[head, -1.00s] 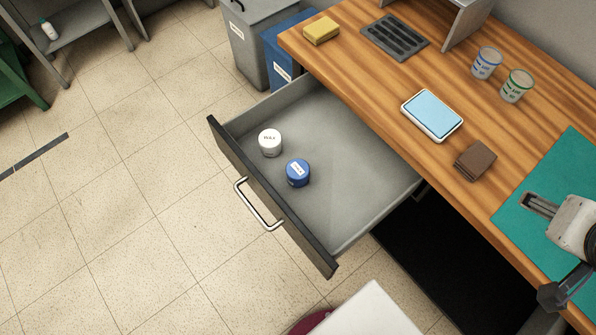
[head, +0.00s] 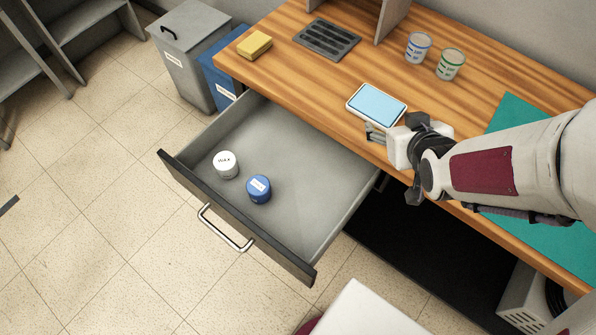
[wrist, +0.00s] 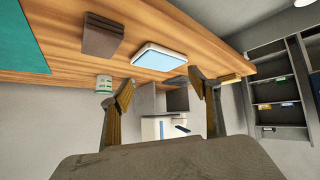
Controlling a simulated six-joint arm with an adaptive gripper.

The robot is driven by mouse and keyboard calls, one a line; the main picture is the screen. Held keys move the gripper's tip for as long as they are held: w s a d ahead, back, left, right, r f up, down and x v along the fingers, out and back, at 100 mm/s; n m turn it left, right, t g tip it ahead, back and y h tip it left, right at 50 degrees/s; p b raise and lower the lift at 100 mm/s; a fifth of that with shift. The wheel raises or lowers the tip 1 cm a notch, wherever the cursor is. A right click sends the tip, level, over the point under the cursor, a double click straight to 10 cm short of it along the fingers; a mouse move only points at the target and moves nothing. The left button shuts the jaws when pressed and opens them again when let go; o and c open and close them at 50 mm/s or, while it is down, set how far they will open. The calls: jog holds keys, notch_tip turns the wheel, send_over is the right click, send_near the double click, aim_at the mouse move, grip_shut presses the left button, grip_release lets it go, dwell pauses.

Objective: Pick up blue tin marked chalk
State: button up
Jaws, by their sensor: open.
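The blue tin (head: 259,189) stands in the open grey drawer, towards its front panel, with a pale label on its lid. The label is too small to read surely. A white tin (head: 225,164), its label seeming to read "WAX", stands close to its left. My gripper (head: 375,133) is at the desk's front edge near the tablet, to the right of and apart from both tins. In the wrist view, my gripper (wrist: 165,95) has its two fingers spread with nothing between them. Neither tin shows in the wrist view.
The drawer (head: 310,222) has a raised front panel and side walls; its right part is empty. On the wooden desk (head: 300,80) are a light-blue tablet (head: 377,104), two labelled cups (head: 418,47), a yellow sponge (head: 254,44) and a teal mat (head: 510,118).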

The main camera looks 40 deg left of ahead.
jog(key=s+a+f+n+g+y, duration=0.1)
jog(key=s+a+f+n+y, duration=0.1)
jog(key=s+a+f, duration=0.3)
jog(key=s+a+f+n+g+y, duration=0.1)
jog(key=s+a+f, duration=0.15)
jog(key=a, duration=0.45)
jog(key=n+g+y, duration=0.3)
jog(key=y, duration=0.1)
send_over(265, 193)
jog(key=shift+a+f, duration=0.15)
jog(key=shift+f, duration=3.95)
jog(key=shift+f, duration=0.15)
jog(key=shift+f, duration=1.8)
jog(key=shift+f, duration=0.15)
jog(key=shift+f, duration=1.45)
jog(key=shift+x, duration=1.45)
